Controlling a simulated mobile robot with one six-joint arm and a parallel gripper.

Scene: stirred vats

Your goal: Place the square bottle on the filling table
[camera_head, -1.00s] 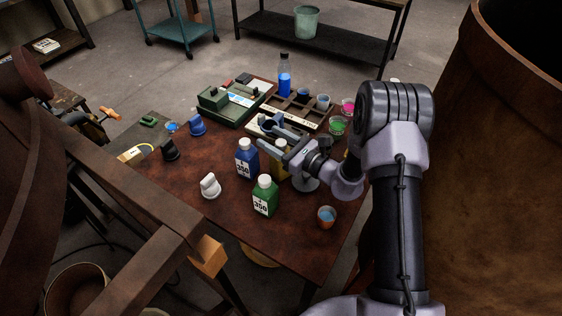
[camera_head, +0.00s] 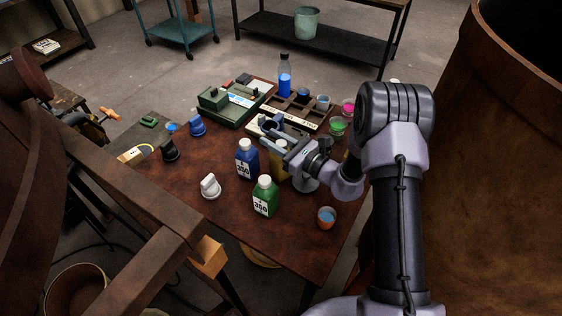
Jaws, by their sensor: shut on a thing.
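My gripper (camera_head: 274,138) is over the middle of the brown table and shut on the yellow bottle (camera_head: 279,165), near its top. The yellow bottle is partly hidden by my gripper and by the blue bottle; I cannot tell whether it touches the table. A square blue bottle (camera_head: 246,163) with a white cap and label stands just left of it. A square green bottle (camera_head: 265,199) with a white cap and label stands in front. The brown table (camera_head: 235,225) carries them; whether it is the filling table I cannot tell.
A white knob-like piece (camera_head: 210,187) and an orange cup (camera_head: 326,217) stand near the front. Black (camera_head: 170,150) and blue (camera_head: 197,125) pieces stand left. Behind are a green device (camera_head: 228,105), a compartment tray (camera_head: 300,112) and a tall blue-filled bottle (camera_head: 285,80). A large vat (camera_head: 500,180) rises right.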

